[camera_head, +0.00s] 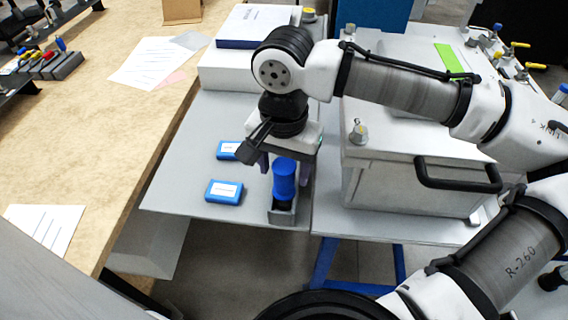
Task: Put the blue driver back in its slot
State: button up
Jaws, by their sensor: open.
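The blue driver (285,180) stands upright, handle up, at the front of the grey bench. Its lower end is at a small grey holder (283,213); I cannot tell how deep it sits in it. My gripper (286,168) points down over the handle, with one purple finger showing on each side of it. The jaws are open, with the handle top between or just behind them. The gripper body hides the top of the handle, and the driver's shaft is hidden.
Two blue boxes (224,191) lie left of the holder. A large grey-white case (408,180) with a black handle stands to the right. A wooden table (95,130) with papers runs along the left, with a rack of coloured-handled tools (48,66) at its far end.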

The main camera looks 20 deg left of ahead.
jog(key=o, duration=0.4)
notch_tip(320, 180, up, 14)
dwell(0.5)
jog(key=shift+s+f, duration=0.1)
jog(key=shift+f, duration=0.05)
